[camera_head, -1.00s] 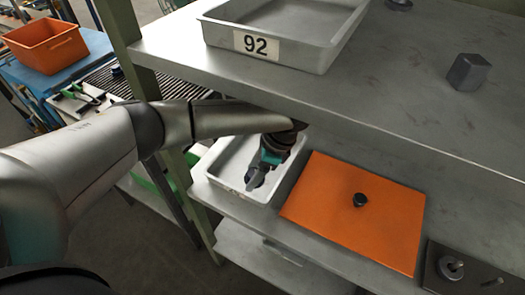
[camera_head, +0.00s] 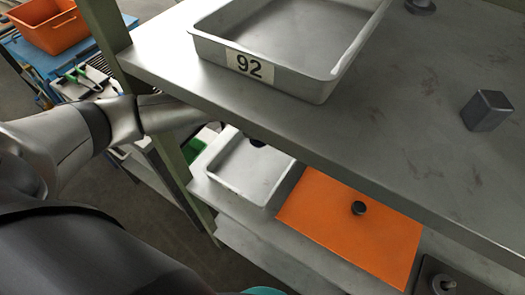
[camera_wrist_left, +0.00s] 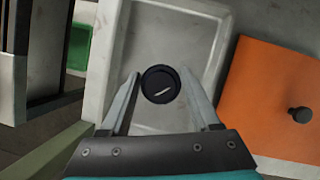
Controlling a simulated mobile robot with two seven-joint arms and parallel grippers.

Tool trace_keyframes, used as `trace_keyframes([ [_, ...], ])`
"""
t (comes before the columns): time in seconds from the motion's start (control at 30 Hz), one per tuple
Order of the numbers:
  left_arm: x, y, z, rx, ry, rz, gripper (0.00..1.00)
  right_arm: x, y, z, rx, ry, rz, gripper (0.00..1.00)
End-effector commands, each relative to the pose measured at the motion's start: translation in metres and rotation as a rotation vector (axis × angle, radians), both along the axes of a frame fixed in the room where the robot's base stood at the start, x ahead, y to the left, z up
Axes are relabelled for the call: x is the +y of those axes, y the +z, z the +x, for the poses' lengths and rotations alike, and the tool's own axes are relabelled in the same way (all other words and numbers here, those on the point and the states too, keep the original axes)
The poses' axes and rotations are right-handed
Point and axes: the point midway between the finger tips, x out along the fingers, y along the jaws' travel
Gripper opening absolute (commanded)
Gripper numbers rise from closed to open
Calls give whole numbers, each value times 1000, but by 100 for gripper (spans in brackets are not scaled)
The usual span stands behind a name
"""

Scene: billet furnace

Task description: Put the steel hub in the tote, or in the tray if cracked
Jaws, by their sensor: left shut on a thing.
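The steel hub (camera_wrist_left: 160,84) looks like a dark round piece with a pale slanted mark on its top face. My left gripper (camera_wrist_left: 163,92) is shut on it in the left wrist view, a finger on each side, above a pale grey tray (camera_wrist_left: 212,45). In the head view this tray (camera_head: 236,196) stands on the lower shelf, and the upper shelf hides most of the gripper. An orange tote (camera_head: 52,30) stands at the upper left. Another grey tray labelled 92 (camera_head: 312,88) stands on the upper shelf. My right gripper is not in view.
An orange panel (camera_head: 335,235) with a small dark knob-like piece (camera_head: 358,208) lies right of the lower tray. The upper shelf (camera_head: 400,130) overhangs the lower one and bears a dark block (camera_head: 486,110). A green post (camera_head: 108,35) stands at the left.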

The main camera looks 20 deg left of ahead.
Motion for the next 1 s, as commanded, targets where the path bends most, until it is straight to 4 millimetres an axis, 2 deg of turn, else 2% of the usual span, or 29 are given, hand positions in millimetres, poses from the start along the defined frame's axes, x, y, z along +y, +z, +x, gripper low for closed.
trace_keyframes([
  [0.13,2,4,3,-2,-91,-1,0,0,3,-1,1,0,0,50],
  [0.37,3,-2,4,-2,-132,1,0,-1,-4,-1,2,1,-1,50],
  [0.8,3,-45,3,-2,-130,0,0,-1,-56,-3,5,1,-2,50],
  [1.0,3,-56,3,-2,-130,1,0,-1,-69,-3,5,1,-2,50],
])
